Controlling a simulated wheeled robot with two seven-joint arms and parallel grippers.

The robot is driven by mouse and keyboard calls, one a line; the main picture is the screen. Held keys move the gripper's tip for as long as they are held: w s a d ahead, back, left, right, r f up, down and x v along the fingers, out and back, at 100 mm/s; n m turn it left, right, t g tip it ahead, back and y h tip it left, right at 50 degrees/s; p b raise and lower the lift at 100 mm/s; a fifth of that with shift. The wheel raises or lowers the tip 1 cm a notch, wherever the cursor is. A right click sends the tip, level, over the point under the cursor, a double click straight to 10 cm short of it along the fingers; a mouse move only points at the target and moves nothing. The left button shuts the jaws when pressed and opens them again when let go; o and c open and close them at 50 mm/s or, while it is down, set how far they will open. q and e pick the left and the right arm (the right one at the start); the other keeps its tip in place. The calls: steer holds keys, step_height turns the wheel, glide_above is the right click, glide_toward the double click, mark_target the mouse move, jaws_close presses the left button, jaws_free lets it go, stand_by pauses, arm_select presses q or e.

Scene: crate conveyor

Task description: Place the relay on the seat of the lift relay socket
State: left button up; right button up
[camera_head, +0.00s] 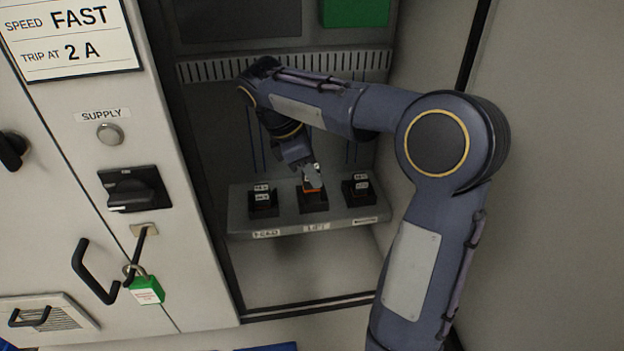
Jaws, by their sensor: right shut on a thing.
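The lift relay socket (313,204) is the middle of three black sockets on a grey shelf (340,217) inside the cabinet, above a label that seems to read LIFT. My right gripper (312,183) points down over this socket and is shut. My left gripper is not in view.
The cabinet's left panel carries a black rotary switch (134,189), a black handle (92,270) and a green padlock (146,290). A slotted duct (215,69) runs behind my right arm.

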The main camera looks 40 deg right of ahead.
steer(key=w+d+f, duration=0.1)
steer(key=f, duration=0.1)
steer(key=w+d+f+p, duration=0.1)
steer(key=w+f, duration=0.1)
steer(key=w+d+f, duration=0.2)
steer(key=shift+f, duration=0.1)
steer(key=f+p, duration=0.2)
steer(key=f, duration=0.1)
steer(key=shift+w+d+f, duration=0.1)
steer(key=shift+d, duration=0.1)
steer(key=shift+f, duration=0.2)
steer(key=shift+f, duration=0.2)
steer(key=o, duration=1)
steer(key=shift+r, duration=0.25)
steer(key=shift+w+a+r, duration=0.15)
steer(key=shift+r, duration=0.05)
steer(key=b+v, duration=0.2)
steer(key=v, duration=0.9)
steer(key=shift+a+r, duration=0.1)
steer(key=shift+r, duration=0.15)
